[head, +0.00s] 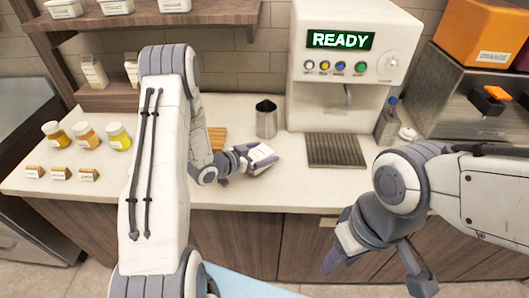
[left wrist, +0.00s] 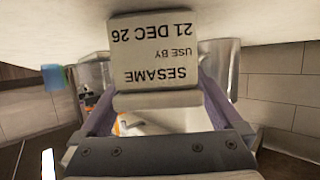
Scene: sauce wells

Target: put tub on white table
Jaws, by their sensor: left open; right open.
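In the left wrist view the tub (left wrist: 160,122) shows upside down, with a label (left wrist: 155,50) reading SESAME, use by 21 DEC 26. My left gripper (head: 258,160) is low at the counter with its fingers open on either side of the tub. Whether they touch it I cannot tell. My right gripper (head: 378,272) is open and empty, in front of the counter's edge. No separate white table can be made out.
A steel cup (head: 266,120) stands just behind the tub. A dispenser (head: 340,25) reading READY with a dark drip grid (head: 336,150) is to the right. Jars (head: 87,136) and small labelled blocks (head: 61,173) are at left. A pale blue surface (head: 250,287) shows at the bottom.

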